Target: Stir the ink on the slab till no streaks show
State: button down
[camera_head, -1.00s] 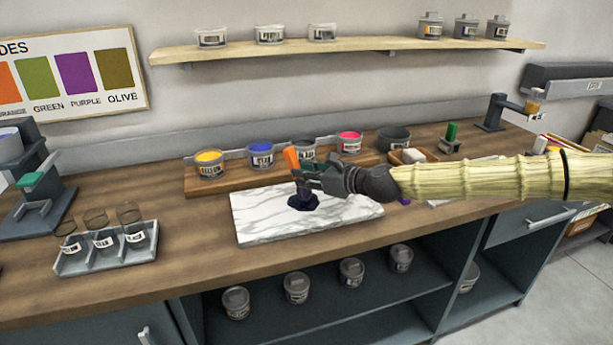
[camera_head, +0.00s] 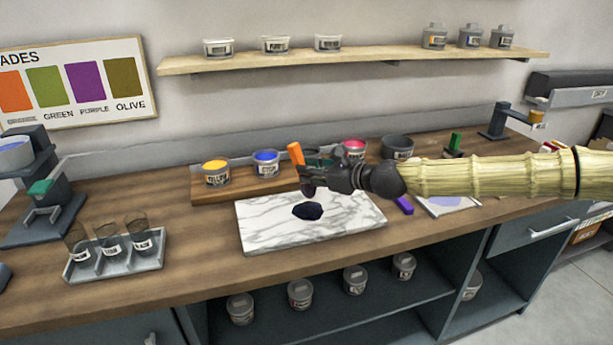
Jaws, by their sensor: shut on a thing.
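The white marbled slab (camera_head: 262,232) lies on the wooden bench. A small dark blue-purple patch of ink (camera_head: 307,211) sits on it; it looks evenly dark, but any fine streaks are too small to tell. My gripper (camera_head: 308,178) is shut on a tool with an orange handle (camera_head: 295,153), over the back part of the slab. The handle sticks up and tilts left. The tool's lower end is mostly hidden by my fingers and appears just clear of the ink, behind it.
Open tubs of yellow (camera_head: 216,172), blue (camera_head: 266,163) and red ink (camera_head: 354,149) stand behind the slab. A rack of glasses (camera_head: 115,262) is at left. A purple-handled tool (camera_head: 404,205) and a sheet with a pale purple patch (camera_head: 446,202) lie at right.

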dwell(0.4)
jog(key=w+r+m, duration=0.1)
jog(key=w+d+m+p, duration=0.1)
jog(key=m, duration=0.1)
jog(key=shift+r, duration=0.35)
jog(key=shift+w+m, duration=0.1)
jog(key=shift+m, duration=0.2)
jog(key=shift+s+d+f+b, duration=0.1)
jog(key=shift+s+f+b, duration=0.1)
jog(key=shift+f+b, duration=1)
jog(key=shift+s+d+f+b, duration=0.15)
jog(key=shift+f+b, duration=0.4)
jog(key=shift+f, duration=1.2)
jog(key=shift+s, duration=0.15)
